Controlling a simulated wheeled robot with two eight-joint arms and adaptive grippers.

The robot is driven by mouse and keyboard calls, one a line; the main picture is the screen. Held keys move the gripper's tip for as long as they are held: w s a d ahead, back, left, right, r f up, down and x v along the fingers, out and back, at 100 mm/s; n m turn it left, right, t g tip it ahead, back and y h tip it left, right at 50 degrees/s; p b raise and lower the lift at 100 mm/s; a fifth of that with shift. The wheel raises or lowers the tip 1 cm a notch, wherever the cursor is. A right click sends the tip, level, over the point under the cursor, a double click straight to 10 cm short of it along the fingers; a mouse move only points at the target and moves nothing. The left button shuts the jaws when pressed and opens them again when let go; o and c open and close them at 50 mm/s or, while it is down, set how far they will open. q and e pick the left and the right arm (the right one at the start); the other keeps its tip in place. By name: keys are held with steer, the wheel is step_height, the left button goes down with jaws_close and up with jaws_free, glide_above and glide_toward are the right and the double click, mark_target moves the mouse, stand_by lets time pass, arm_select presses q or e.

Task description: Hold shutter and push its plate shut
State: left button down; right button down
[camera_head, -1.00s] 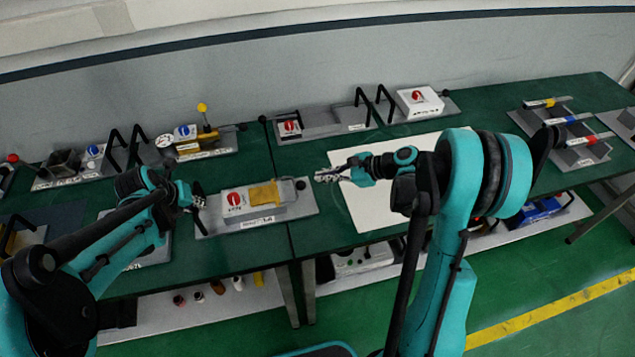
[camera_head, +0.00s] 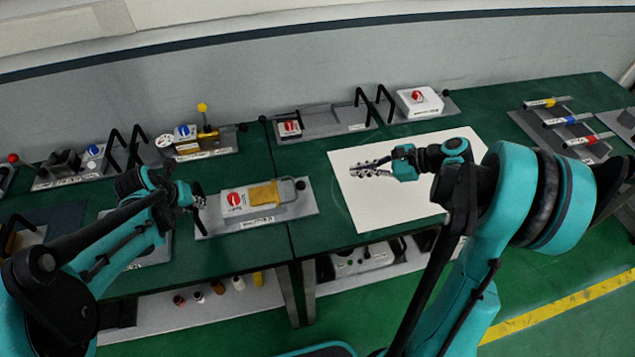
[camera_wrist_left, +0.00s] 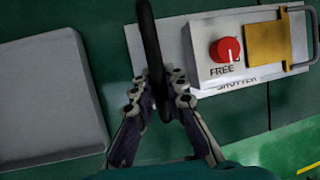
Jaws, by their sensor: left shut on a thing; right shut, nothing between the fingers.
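The shutter is a white box (camera_head: 229,206) on a grey base plate (camera_head: 308,207), with a red knob (camera_head: 235,198) and a yellow plate (camera_head: 264,194) at its right part. A metal loop handle (camera_wrist_left: 304,38) reaches out to the right of the yellow plate. In the left wrist view the knob's label reads FREE. My left gripper (camera_head: 195,199) is at the base's left end, shut on the upright black handle (camera_wrist_left: 152,45), which shows between its fingers in the left wrist view. My right gripper (camera_head: 362,169) is shut and empty, over the white sheet, apart from the shutter.
The white sheet (camera_head: 375,212) lies on the green table right of the shutter. Behind stand a unit with a yellow lever (camera_head: 203,118) and a board with a red-knobbed box (camera_head: 290,128). A grey panel (camera_wrist_left: 45,100) lies left of the shutter.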

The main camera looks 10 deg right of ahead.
steer(key=shift+s+d+r, duration=0.2)
steer(key=shift+d+r, duration=0.05)
arm_select(q)
steer(key=c, duration=1.5)
jaws_free()
